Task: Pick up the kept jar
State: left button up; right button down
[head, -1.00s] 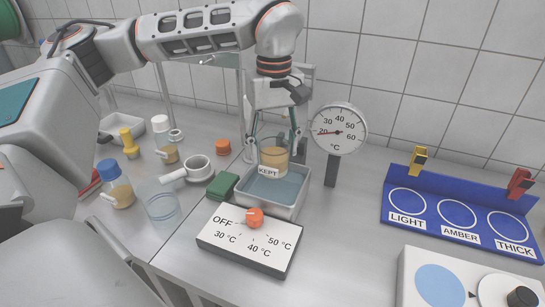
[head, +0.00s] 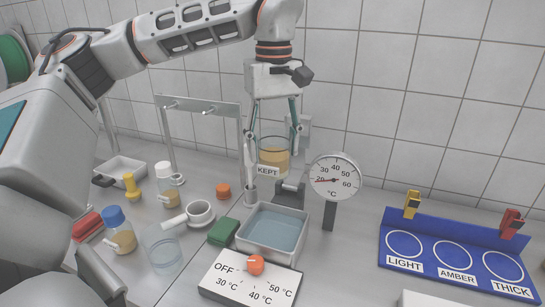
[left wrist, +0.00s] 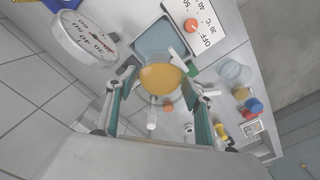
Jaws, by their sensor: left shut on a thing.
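The kept jar (head: 275,158) is a clear jar of amber stuff with a white label reading KEPT. My left gripper (head: 271,140) is shut on it and holds it upright in the air, above and behind the grey water basin (head: 266,254). In the left wrist view the jar (left wrist: 160,79) sits between the two fingers of the left gripper (left wrist: 160,92), with its amber surface facing the camera. My right gripper is not in view.
The dial thermometer (head: 334,180) stands right of the basin, close to the jar. The heater control (head: 246,280) is in front. A metal rack (head: 205,110) stands left. A blue board (head: 455,262) with labelled circles lies right. Bottles and a cup (head: 200,213) crowd the left.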

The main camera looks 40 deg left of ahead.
pick_arm(q)
notch_tip(320, 180, up, 7)
jog(key=p, duration=0.1)
jog(key=shift+p, duration=0.4)
